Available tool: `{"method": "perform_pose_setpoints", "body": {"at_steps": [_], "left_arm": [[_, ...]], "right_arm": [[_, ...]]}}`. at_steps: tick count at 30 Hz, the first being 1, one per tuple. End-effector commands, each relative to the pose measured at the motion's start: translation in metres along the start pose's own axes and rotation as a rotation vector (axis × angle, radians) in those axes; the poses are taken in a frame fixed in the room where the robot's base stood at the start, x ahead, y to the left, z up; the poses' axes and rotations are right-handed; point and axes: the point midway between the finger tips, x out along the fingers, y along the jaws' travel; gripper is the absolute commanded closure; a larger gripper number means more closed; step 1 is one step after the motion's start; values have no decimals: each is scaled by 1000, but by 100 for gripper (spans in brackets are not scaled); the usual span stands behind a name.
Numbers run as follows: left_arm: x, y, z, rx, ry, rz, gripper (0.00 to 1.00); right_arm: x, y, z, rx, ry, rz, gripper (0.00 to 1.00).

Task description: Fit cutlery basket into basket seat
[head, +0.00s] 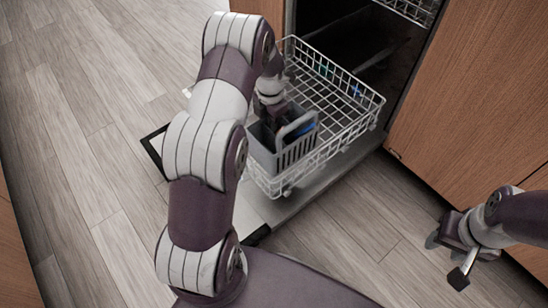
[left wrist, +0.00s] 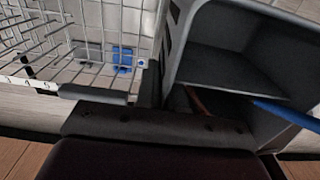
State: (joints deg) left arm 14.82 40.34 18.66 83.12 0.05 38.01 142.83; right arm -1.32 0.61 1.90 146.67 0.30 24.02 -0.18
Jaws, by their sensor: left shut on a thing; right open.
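The grey cutlery basket (head: 297,148) is at the front left of the pulled-out wire dish rack (head: 345,125). It looks roughly upright; whether its base touches the rack is hidden. My left gripper (head: 272,116) is shut on the basket, partly hidden by my arm. In the left wrist view, the basket (left wrist: 225,70) fills the right side, with a blue handle (left wrist: 285,112) and a brown handle (left wrist: 197,102) inside. I cannot clearly make out the basket seat. My right gripper (head: 446,258) is open and empty over the floor at right.
A blue clip (head: 357,90) sits on the rack's right part; a blue piece (left wrist: 123,57) on the rack shows in the left wrist view. The dishwasher door (head: 335,165) lies open under the rack. Wooden cabinet fronts (head: 480,85) stand at right. Much of the rack is empty.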

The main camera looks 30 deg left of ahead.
Motion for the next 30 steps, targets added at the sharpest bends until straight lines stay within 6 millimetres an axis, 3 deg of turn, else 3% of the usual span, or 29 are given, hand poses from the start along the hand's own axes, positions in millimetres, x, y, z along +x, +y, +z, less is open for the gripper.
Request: {"method": "perform_pose_setpoints", "body": {"at_steps": [1,3,11,15,26,27,28,30], "left_arm": [[28,0,0,0,0,0,100],[46,0,0,1,0,0,100],[76,0,0,2,-1,0,100],[103,0,0,3,-1,0,100],[104,0,0,3,-1,1,100],[104,0,0,3,-1,1,79],[104,0,0,3,-1,1,70],[104,0,0,3,-1,1,67]], "right_arm": [[21,0,3,0,-1,0,54],[31,0,4,0,-1,0,54],[48,0,6,0,0,0,54],[66,0,8,0,0,0,54],[63,0,8,0,0,0,54],[63,0,8,0,0,0,54],[63,0,8,0,0,0,54],[63,0,8,0,0,0,54]]}}
